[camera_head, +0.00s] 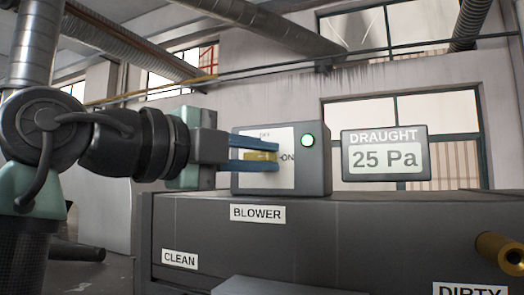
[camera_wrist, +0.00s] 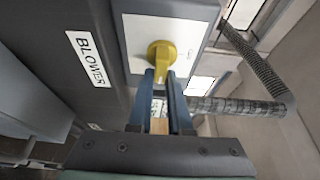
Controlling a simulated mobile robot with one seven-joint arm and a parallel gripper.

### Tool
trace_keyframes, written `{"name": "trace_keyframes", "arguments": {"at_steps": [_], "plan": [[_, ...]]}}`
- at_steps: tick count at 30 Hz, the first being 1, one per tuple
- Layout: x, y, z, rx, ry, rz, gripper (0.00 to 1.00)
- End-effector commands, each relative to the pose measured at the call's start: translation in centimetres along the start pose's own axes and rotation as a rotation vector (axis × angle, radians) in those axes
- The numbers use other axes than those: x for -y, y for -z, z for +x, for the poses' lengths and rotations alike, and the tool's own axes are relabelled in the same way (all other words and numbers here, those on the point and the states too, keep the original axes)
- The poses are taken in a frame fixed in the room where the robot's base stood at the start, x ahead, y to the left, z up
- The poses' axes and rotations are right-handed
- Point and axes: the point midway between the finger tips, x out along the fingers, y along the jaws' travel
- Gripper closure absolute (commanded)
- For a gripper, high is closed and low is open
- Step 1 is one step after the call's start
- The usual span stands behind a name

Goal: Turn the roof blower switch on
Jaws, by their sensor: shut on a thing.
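The blower switch box (camera_head: 322,165) is grey with a white face plate and stands on a dark housing. Its yellow knob (camera_head: 260,156) lies level, in line with the ON mark at right; the OFF mark is above. The green lamp (camera_head: 308,140) on the box glows. My gripper (camera_head: 277,153) comes from the left with its blue fingers above and below the knob, shut on it. In the wrist view, the yellow knob (camera_wrist: 161,52) shows at the tips of my gripper (camera_wrist: 161,76); the fingers hide part of it.
A draught display (camera_head: 385,154) to the right reads 25 Pa. The housing (camera_head: 330,235) below carries BLOWER and CLEAN labels. A DIRTY label (camera_head: 470,290) and a brass-coloured cylinder (camera_head: 503,252) are at lower right. Ducts (camera_head: 260,27) run overhead.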

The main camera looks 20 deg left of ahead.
Motion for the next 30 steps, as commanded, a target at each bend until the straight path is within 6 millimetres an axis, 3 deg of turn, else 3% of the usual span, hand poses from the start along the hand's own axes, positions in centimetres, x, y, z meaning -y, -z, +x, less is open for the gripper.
{"name": "trace_keyframes", "arguments": {"at_steps": [15,16,20,30], "plan": [[0.00,-0.37,-0.09,0.010,-0.005,0.013,1.00],[0.01,-0.37,-0.10,0.010,-0.005,0.013,0.77],[0.05,-0.30,-0.08,0.009,-0.004,0.013,0.54],[0.10,-0.08,-0.03,0.004,-0.003,0.014,0.53]]}}
